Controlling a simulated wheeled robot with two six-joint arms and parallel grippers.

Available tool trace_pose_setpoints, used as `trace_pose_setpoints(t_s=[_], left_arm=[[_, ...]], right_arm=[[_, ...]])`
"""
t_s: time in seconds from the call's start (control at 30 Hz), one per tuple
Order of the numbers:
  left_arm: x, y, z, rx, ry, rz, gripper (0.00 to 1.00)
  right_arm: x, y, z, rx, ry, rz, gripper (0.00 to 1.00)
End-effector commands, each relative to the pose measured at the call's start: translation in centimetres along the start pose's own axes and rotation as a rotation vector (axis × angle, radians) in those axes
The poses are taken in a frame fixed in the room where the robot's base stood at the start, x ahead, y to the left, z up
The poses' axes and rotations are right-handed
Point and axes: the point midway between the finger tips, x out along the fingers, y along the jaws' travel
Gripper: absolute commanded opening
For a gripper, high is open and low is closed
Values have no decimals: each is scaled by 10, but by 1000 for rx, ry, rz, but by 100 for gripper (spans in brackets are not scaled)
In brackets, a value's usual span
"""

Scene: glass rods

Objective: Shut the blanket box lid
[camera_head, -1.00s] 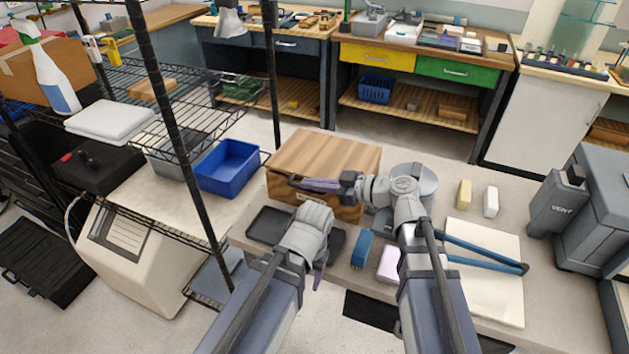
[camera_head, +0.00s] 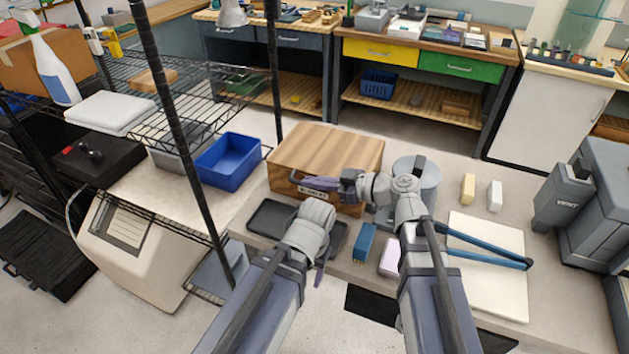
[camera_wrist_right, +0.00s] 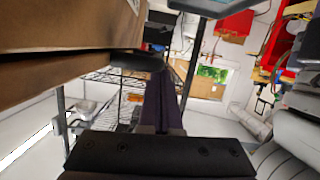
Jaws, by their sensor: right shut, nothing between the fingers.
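The wooden blanket box (camera_head: 325,150) stands on the bench in the middle of the head view, its lid lying down on top. I cannot tell whether a thin gap remains at the front edge. My right gripper (camera_head: 318,184) is shut and empty in front of the box's front face, partly hiding it. In the right wrist view, the box (camera_wrist_right: 60,35) fills the upper left, beside the purple fingers (camera_wrist_right: 162,100). My left gripper (camera_head: 321,268) hangs low in front of the bench, seen edge-on, so its opening is hidden.
A dark tray (camera_head: 268,218) lies before the box. A blue block (camera_head: 364,242), a pink block (camera_head: 390,257) and a grey round container (camera_head: 427,178) are close to my right arm. A wire rack with a black post (camera_head: 180,120) stands left, with a blue bin (camera_head: 229,162).

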Motion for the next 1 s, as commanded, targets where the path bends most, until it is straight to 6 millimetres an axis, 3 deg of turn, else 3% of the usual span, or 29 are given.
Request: trace_pose_setpoints(t_s=[0.23,0.4,0.6,0.8,1.0], left_arm=[[-44,-4,3,0,0,0,61],[-46,-4,3,0,0,0,61],[-54,-5,3,0,0,0,61],[-57,-6,3,0,0,0,61],[-57,-6,3,0,0,0,61]], right_arm=[[-4,-6,-47,1,6,2,0],[-45,-6,-39,3,6,9,0],[-80,-8,-38,4,7,7,0],[-98,-8,-37,2,8,5,0],[-102,-8,-37,2,8,4,0]])
